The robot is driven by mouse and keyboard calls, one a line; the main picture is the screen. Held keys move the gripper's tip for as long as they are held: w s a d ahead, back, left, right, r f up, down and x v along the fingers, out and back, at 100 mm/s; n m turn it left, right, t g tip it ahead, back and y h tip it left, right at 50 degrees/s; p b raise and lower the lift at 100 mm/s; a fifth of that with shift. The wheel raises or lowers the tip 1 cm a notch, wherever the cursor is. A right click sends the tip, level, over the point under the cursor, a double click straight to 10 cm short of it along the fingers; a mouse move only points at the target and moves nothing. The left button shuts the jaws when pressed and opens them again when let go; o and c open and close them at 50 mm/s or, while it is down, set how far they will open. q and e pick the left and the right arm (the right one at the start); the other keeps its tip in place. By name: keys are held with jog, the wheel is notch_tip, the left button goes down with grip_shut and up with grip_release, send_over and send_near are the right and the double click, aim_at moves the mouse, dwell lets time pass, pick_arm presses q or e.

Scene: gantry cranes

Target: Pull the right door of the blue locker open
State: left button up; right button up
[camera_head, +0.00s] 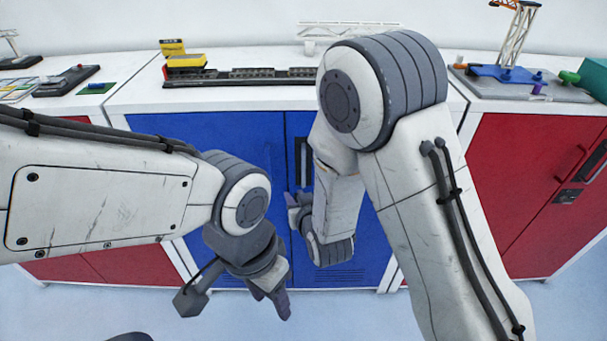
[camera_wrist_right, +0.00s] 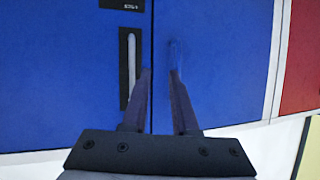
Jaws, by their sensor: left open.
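The blue locker (camera_head: 215,140) has two doors split by a vertical seam. The right door (camera_head: 345,268) looks closed, flush with the left one. Its dark recessed handle (camera_head: 303,155) is beside the seam, partly hidden by my right arm; the right wrist view shows a pale bar in the handle (camera_wrist_right: 131,65), left of the seam. My right gripper (camera_wrist_right: 160,75) is open and empty in front of the doors, fingers beside the handle; contact cannot be told. In the head view it (camera_head: 294,208) is partly hidden. My left gripper (camera_head: 275,300) is open and empty, low before the locker.
Red lockers stand on both sides, the right one (camera_head: 520,160) with a dark handle. The white top above carries a dark track model (camera_head: 240,77), yellow blocks (camera_head: 186,62) and a crane model (camera_head: 516,40). Pale floor (camera_head: 75,308) shows in front.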

aim_at(304, 173)
jog(key=w+t, duration=0.1)
jog(key=w, duration=0.2)
jog(key=w+d+f+t, duration=0.1)
jog(key=w+t, duration=0.1)
jog(key=w, duration=0.2)
jog(key=w+d+t, duration=0.1)
jog(key=w+t, duration=0.1)
jog(key=w, duration=0.2)
jog(key=shift+w+f, duration=0.2)
jog(key=shift+f, duration=0.15)
grip_shut()
dwell(1.3)
